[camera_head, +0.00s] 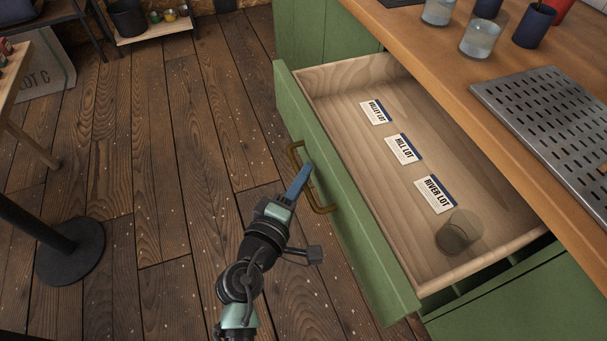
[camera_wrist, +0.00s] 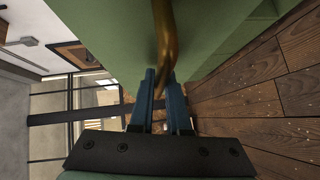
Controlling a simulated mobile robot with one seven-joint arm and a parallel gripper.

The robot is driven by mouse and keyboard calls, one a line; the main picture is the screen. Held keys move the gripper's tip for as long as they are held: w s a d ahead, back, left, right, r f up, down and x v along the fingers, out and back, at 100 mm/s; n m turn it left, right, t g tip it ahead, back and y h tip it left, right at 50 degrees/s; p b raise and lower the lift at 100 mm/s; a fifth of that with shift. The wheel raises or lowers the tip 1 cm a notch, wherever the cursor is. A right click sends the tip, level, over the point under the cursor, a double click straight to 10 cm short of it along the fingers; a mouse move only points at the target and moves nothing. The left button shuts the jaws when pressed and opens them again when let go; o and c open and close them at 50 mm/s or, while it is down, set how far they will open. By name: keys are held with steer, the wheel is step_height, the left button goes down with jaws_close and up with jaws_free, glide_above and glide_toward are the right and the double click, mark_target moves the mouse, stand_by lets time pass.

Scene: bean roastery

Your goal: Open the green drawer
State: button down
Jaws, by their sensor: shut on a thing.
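The green drawer (camera_head: 345,200) stands pulled well out from the green cabinet, and its pale wooden inside shows. Its brass handle (camera_head: 322,209) is a curved bar on the outer face of the front. My gripper (camera_head: 305,172) is at the handle, shut on it about midway along the bar. In the wrist view the blue fingers of my gripper (camera_wrist: 161,78) close around the brass bar (camera_wrist: 165,35) in front of the green drawer front (camera_wrist: 110,30). Inside the drawer lie three labelled cards, reading VALLEY LOT (camera_head: 375,112), HILL LOT (camera_head: 403,149) and RIVER LOT (camera_head: 435,194).
A dark translucent cup (camera_head: 459,231) sits in the drawer's near corner. The wooden counter (camera_head: 430,50) above holds glasses, dark cups and a perforated metal tray (camera_head: 550,125). A round black stand base (camera_head: 70,250) is on the floor at left. The plank floor (camera_head: 165,150) between is clear.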

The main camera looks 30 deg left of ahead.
steer(key=c, duration=0.9)
jaws_free()
steer(key=s, duration=0.4)
steer(key=s+d+r, duration=0.1)
steer(key=s, duration=0.3)
steer(key=s+r, duration=0.1)
steer(key=s, duration=0.3)
steer(key=shift+s+d, duration=0.35)
steer(key=shift+d, duration=0.05)
